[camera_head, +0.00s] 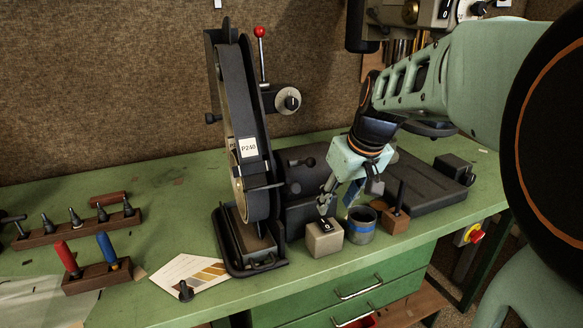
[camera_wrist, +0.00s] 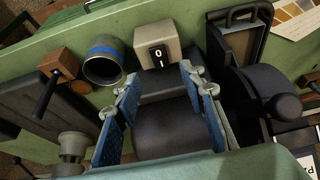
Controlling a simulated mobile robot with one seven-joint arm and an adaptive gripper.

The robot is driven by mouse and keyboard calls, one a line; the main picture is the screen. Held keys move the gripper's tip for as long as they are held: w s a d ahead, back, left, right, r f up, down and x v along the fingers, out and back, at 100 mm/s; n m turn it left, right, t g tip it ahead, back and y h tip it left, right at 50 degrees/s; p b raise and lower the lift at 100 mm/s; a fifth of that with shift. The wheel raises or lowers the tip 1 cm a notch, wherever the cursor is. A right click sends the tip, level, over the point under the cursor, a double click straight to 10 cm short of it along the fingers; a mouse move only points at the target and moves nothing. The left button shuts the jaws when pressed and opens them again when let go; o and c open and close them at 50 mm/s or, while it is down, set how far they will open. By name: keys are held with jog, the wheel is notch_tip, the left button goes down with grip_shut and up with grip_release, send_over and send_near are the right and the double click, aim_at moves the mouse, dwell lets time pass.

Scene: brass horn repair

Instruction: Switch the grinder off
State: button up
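The belt grinder (camera_head: 245,150) stands on the green bench, with a P240 label on its belt. A small beige switch box (camera_head: 325,240) with a black rocker switch (camera_head: 326,224) sits in front of it near the bench's front edge. In the wrist view the switch box (camera_wrist: 172,40) is beyond my fingertips, and its rocker (camera_wrist: 157,57) shows 0 and 1 marks. I cannot tell which side is pressed. My gripper (camera_head: 338,203) is just above and behind the box, pointing down. In the wrist view my gripper (camera_wrist: 160,74) is open and empty, its fingers spread apart.
A grey cup with a blue band (camera_head: 361,225) and a wooden block with a dark peg (camera_head: 396,218) stand close right of the box. A dark tray (camera_head: 264,263) is at its left. Tool racks (camera_head: 98,276) fill the bench's left side. A red knob (camera_head: 474,236) is below right.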

aim_at(325, 224)
jog(key=x, duration=0.8)
jog(key=shift+w+b, duration=0.1)
jog(key=shift+b, duration=0.25)
